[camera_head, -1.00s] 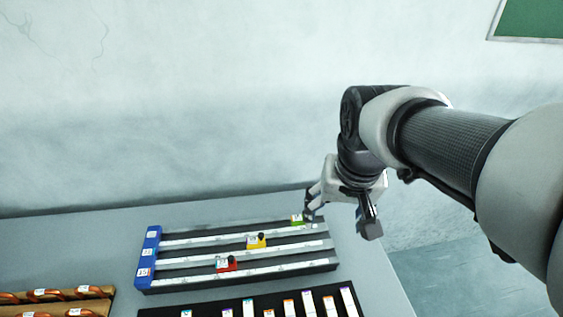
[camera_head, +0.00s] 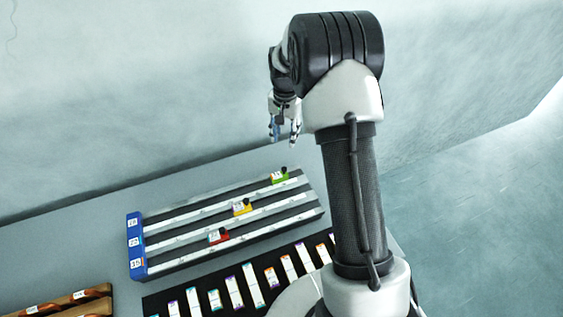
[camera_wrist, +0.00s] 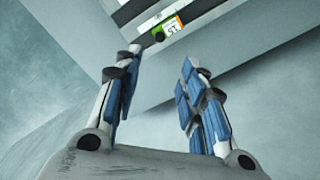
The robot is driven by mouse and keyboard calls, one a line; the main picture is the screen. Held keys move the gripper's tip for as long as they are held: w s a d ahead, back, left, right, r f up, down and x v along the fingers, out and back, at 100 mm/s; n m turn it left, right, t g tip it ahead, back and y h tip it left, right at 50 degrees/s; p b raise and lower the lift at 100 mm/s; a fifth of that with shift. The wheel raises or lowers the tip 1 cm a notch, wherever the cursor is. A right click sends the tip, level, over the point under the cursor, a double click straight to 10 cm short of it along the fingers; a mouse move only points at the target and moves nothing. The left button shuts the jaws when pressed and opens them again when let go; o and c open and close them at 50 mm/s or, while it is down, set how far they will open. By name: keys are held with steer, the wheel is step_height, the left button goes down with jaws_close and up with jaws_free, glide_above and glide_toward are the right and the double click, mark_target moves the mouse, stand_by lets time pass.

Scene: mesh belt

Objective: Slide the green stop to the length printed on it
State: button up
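The green stop (camera_head: 280,177), with a small black knob, sits near the right end of the back rail on the measuring board (camera_head: 232,222). In the wrist view the green stop (camera_wrist: 171,28) shows an upside-down label that seems to read 15. My gripper (camera_head: 285,138) hangs above and behind the stop, apart from it. In the wrist view my gripper (camera_wrist: 160,62) is open with nothing between its blue-padded fingers; the stop lies beyond the fingertips.
A yellow stop (camera_head: 242,207) and a red stop (camera_head: 218,237) sit on the rails in front. The blue end block (camera_head: 136,246) closes the board's left end. A black tray (camera_head: 258,291) of labelled strips and a wooden rack (camera_head: 75,301) lie nearer the front. Behind the board the table is clear.

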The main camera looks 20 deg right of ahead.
mark_target(284, 168)
step_height(284, 168, down, 16)
steer(key=shift+b, duration=0.95)
steer(key=shift+c, duration=0.5)
jaws_close()
